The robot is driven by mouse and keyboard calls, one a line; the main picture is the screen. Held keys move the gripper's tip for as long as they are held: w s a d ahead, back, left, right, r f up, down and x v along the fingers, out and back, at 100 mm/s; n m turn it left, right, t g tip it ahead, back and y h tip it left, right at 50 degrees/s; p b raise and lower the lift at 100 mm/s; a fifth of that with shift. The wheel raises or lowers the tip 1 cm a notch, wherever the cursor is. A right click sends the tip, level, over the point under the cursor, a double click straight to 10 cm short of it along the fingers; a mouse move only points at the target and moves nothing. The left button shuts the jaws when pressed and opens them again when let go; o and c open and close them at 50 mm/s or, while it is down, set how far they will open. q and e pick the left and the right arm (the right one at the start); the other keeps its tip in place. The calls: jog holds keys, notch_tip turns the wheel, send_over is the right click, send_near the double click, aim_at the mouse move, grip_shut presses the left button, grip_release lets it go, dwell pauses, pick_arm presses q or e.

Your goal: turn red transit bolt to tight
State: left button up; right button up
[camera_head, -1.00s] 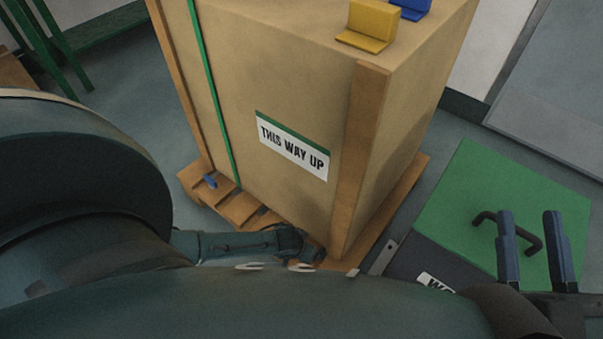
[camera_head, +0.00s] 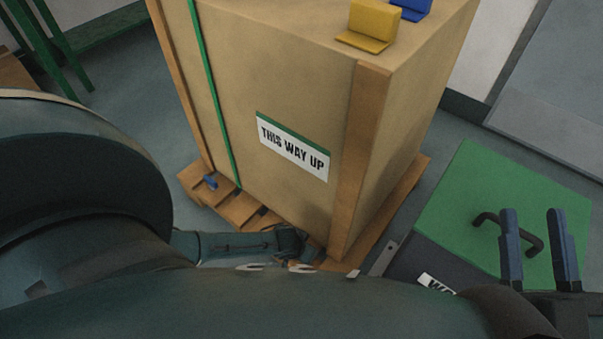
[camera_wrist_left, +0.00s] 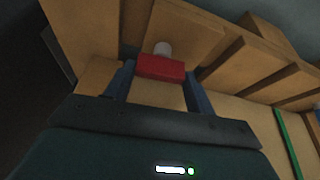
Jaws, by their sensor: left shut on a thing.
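The red transit bolt (camera_wrist_left: 160,67) shows in the left wrist view as a red block with a pale round end beyond it, against the wooden pallet. My left gripper (camera_wrist_left: 158,78) is shut on the red bolt, with one blue finger on each side of it. In the head view the bolt and the left fingertips are hidden behind my own arm near the pallet's front corner. My right gripper (camera_head: 540,250) is open and empty at the lower right, its two blue fingers apart over the green panel.
A tall crate (camera_head: 280,90) labelled "THIS WAY UP" stands on a wooden pallet (camera_head: 240,210). A yellow bracket (camera_head: 368,25) and a blue one (camera_head: 410,8) sit on top. A green panel (camera_head: 460,190) with a dark handle (camera_head: 490,217) lies at the right.

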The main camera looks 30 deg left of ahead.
pick_arm(q)
jog(key=shift+r+m, duration=0.1)
jog(key=shift+m, duration=0.6)
jog(key=o, duration=0.9)
jog(key=shift+o, duration=0.4)
pick_arm(e)
jog(key=shift+s+f+m+g+h, duration=0.1)
jog(key=shift+f+m+g+h, duration=0.2)
jog(key=shift+f+m+h, duration=0.15)
pick_arm(q)
jog(key=shift+p, duration=0.3)
